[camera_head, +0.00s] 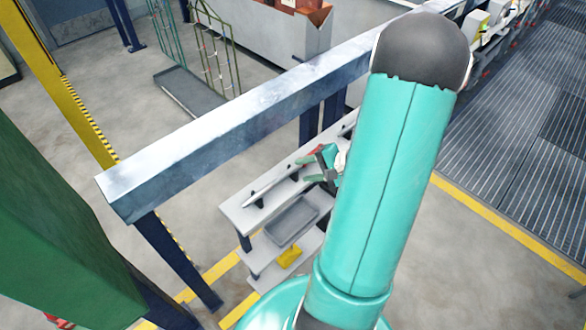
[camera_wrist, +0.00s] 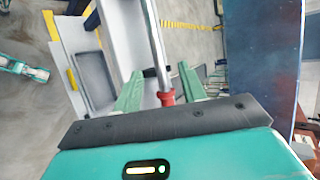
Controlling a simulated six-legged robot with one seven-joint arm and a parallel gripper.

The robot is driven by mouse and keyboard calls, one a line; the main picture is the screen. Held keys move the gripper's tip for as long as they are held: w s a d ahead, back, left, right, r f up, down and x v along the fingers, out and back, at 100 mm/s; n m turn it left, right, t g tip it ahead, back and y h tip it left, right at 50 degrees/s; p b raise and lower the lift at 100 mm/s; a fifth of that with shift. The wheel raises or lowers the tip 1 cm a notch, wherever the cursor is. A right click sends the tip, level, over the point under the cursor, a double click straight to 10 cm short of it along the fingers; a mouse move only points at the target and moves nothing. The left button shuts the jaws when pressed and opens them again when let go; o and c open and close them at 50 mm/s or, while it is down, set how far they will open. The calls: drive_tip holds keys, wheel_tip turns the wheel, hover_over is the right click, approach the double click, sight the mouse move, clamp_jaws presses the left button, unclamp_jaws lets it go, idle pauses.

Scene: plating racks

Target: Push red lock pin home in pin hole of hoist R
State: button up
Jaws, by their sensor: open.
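My gripper (camera_head: 308,170) is at the upper shelf of a small grey rack, partly hidden by my own arm. In the wrist view its two green fingers (camera_wrist: 160,68) are apart. A grey metal rod (camera_wrist: 157,35) with a red collar (camera_wrist: 166,98) runs between them, with gaps visible on both sides. In the head view the grey rod (camera_head: 272,184) lies along the shelf on dark supports, its red part (camera_head: 315,150) next to my gripper. I cannot tell whether this is the red lock pin. I cannot make out hoist R or its pin hole.
The grey rack (camera_head: 232,216) holds a grey tray (camera_head: 292,222) below and a yellow object (camera_head: 289,257) lower down. A long blue-grey beam (camera_head: 235,135) on posts runs close behind. A green panel (camera_head: 55,240) stands left.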

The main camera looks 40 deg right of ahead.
sight(289, 174)
drive_tip(key=x, duration=0.6)
drive_tip(key=shift+a+f, duration=0.1)
drive_tip(key=shift+f, duration=0.05)
clamp_jaws()
